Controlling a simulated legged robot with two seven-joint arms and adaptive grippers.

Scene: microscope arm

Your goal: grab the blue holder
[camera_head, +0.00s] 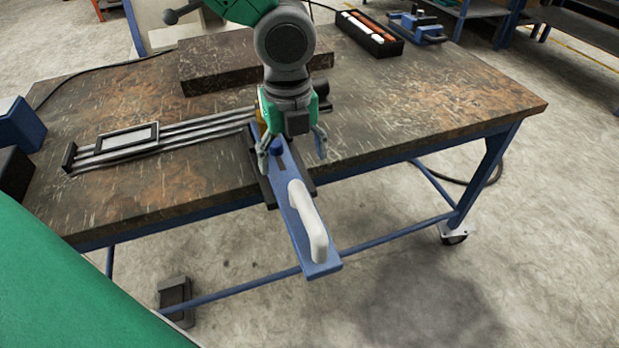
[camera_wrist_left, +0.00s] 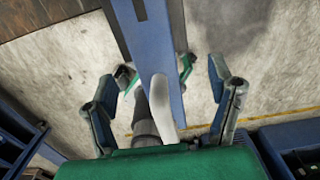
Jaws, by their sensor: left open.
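The blue holder (camera_head: 305,237) is a long flat blue bar with a white handle (camera_head: 307,219) on top. Its far end rests at the table's front edge and the near end juts out over the floor. My left gripper (camera_head: 293,162) is open above the bar's far part, behind the white handle, with fingers to either side. In the left wrist view, the blue bar (camera_wrist_left: 133,32) and white handle (camera_wrist_left: 160,105) lie between the spread fingers of the left gripper (camera_wrist_left: 155,72). Contact cannot be told.
The worn table (camera_head: 420,105) carries a dark block (camera_head: 215,68), a rail assembly with a framed plate (camera_head: 128,138), a black tray (camera_head: 369,33) and a blue vise-like tool (camera_head: 416,27). The table's right half is mostly clear. Open floor lies in front.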

